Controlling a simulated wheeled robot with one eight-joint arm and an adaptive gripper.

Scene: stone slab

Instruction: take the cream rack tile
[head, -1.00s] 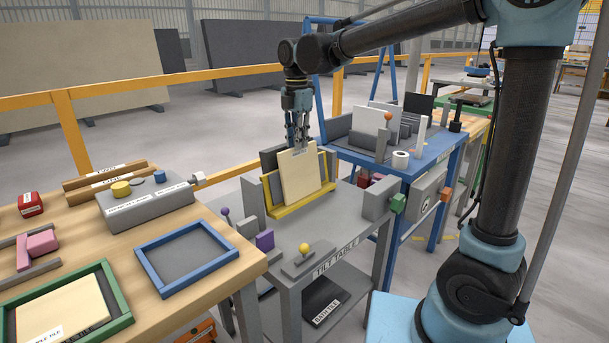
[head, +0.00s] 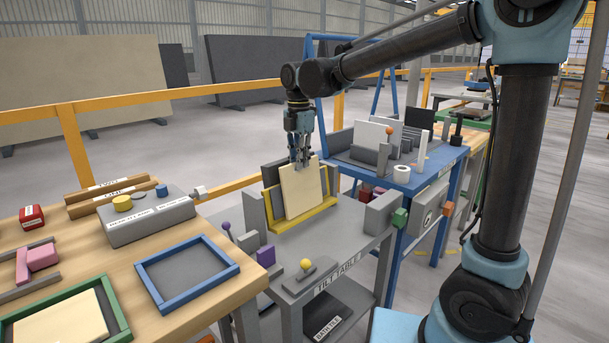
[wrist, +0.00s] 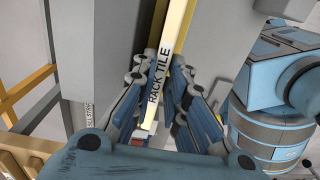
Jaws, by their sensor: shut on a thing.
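The cream rack tile (head: 302,194) stands tilted in the yellow rack (head: 284,225) on the grey tilt table, with a dark slab behind it. My gripper (head: 301,163) is at the tile's top edge, pointing down, and is shut on it. In the wrist view the fingers (wrist: 162,80) lie on both sides of the tile's edge (wrist: 177,22), which carries the label RACK TILE. The tile's lower edge is hidden behind the front of the yellow rack.
The tilt table (head: 340,268) has grey blocks and a yellow-knobbed lever (head: 305,265) in front. A blue bench (head: 405,180) with upright slabs stands right behind. A wooden bench (head: 160,285) with a blue frame (head: 187,268) is at left. Free space lies above the rack.

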